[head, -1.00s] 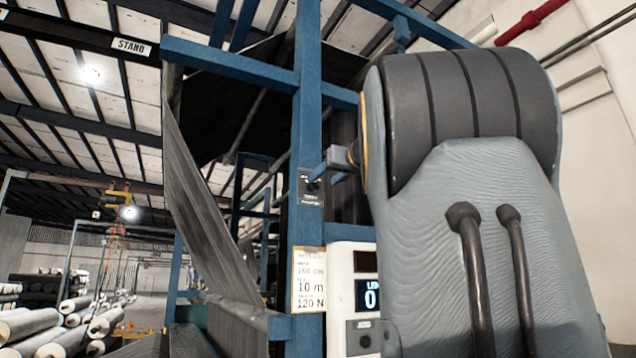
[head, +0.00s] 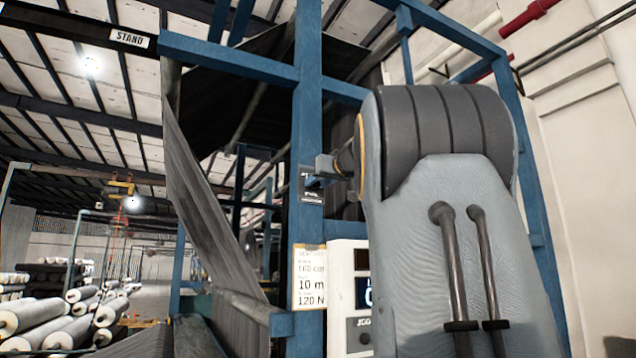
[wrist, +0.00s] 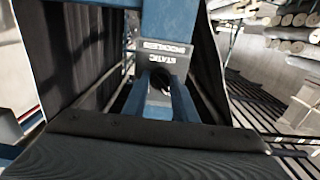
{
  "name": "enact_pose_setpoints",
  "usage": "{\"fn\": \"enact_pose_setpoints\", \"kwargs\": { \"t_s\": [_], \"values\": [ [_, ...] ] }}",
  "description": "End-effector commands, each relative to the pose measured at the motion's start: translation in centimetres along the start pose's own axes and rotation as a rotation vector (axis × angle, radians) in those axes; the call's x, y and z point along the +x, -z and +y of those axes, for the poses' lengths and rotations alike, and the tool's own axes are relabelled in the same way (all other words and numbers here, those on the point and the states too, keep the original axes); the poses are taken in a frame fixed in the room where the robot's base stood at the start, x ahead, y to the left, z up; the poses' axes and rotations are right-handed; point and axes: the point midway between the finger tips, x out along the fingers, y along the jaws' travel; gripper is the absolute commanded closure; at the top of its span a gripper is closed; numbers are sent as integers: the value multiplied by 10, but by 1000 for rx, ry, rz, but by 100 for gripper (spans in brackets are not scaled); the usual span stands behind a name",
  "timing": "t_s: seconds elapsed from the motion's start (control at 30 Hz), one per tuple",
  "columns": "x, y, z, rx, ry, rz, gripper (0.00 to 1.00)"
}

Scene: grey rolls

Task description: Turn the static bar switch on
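The static switch is a dark round knob (wrist: 160,78) on a small label plate on a blue post. The plate (wrist: 164,53) reads upside down in the wrist view, with "STATIC" legible. In the head view the plate (head: 311,190) is on the post beside the measuring unit. My gripper (wrist: 160,92) has its two blue-grey fingers apart, one on each side of the knob in the picture. I cannot tell whether they touch it. In the head view my gripper (head: 318,170) covers part of the plate and hides the knob.
A blue frame (head: 307,110) carries dark fabric (head: 205,190). Below the switch are a white measuring unit (head: 345,300) and a paper notice (head: 309,276). Rolls (head: 60,320) lie at the far left. A white wall stands at right.

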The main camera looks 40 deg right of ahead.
Motion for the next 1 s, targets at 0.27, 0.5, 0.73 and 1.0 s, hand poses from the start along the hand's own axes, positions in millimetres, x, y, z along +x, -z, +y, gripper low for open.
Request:
{"fn": "enact_pose_setpoints", "kwargs": {
  "t_s": [0.27,0.5,0.73,1.0],
  "values": [
    [0,0,0,20,0,0,97],
    [0,0,0,130,0,0,97],
    [0,0,0,326,0,1,97],
    [0,1,-1,583,0,1,97]
  ]
}}
